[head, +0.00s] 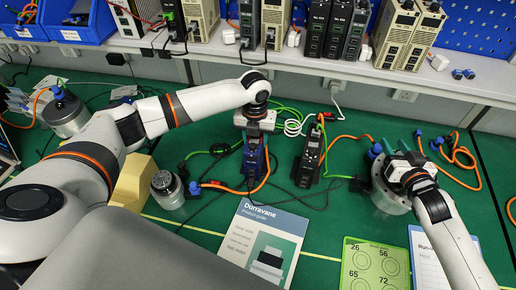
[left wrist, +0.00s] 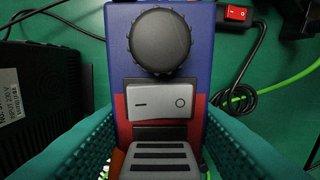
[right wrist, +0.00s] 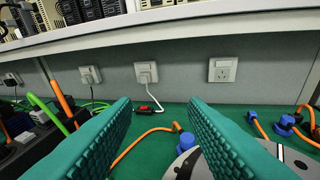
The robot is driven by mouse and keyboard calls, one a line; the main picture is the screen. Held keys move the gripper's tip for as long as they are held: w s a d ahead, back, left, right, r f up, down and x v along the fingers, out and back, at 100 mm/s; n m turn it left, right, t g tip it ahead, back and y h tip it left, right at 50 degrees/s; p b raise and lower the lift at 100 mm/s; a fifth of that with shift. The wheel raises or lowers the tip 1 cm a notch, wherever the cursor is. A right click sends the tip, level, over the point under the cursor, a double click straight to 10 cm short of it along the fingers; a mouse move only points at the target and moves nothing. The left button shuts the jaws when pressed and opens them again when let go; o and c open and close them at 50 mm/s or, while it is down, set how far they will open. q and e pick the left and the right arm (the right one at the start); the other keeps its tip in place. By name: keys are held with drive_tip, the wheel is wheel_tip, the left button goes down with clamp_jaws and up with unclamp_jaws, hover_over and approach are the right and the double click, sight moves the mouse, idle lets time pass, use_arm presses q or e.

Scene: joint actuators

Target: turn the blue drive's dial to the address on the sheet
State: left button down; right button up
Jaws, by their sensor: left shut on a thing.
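The blue drive (head: 254,158) stands upright on the green table, mid-picture in the head view. In the left wrist view its face shows a black ridged dial (left wrist: 160,42) at the top, a grey rocker switch (left wrist: 159,98) below, and a grey ribbed plug (left wrist: 159,160) at the bottom. My left gripper (left wrist: 158,115) is shut on the drive's body, one teal finger on each side, below the dial. The dial's setting cannot be read. My right gripper (right wrist: 160,110) is open and empty, over the table's right part. A green sheet (head: 375,265) shows 26, 56, 65 and 72 beside circles.
A black drive (head: 310,155) stands right of the blue one, cables around both. A product guide (head: 262,240) and a white-blue sheet (head: 440,262) lie in front. A round metal actuator (head: 167,190) stands left, another (head: 385,192) below my right gripper. A shelf (head: 330,66) spans the back.

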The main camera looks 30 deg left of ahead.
drive_tip(key=s+a+r+n+g+y, duration=0.1)
drive_tip(key=s+a+n+g+y, duration=0.35)
drive_tip(key=a, duration=0.85)
drive_tip(key=n+g, duration=0.3)
approach(254, 147)
drive_tip(key=x, duration=0.8)
drive_tip(key=shift+t, duration=0.25)
clamp_jaws()
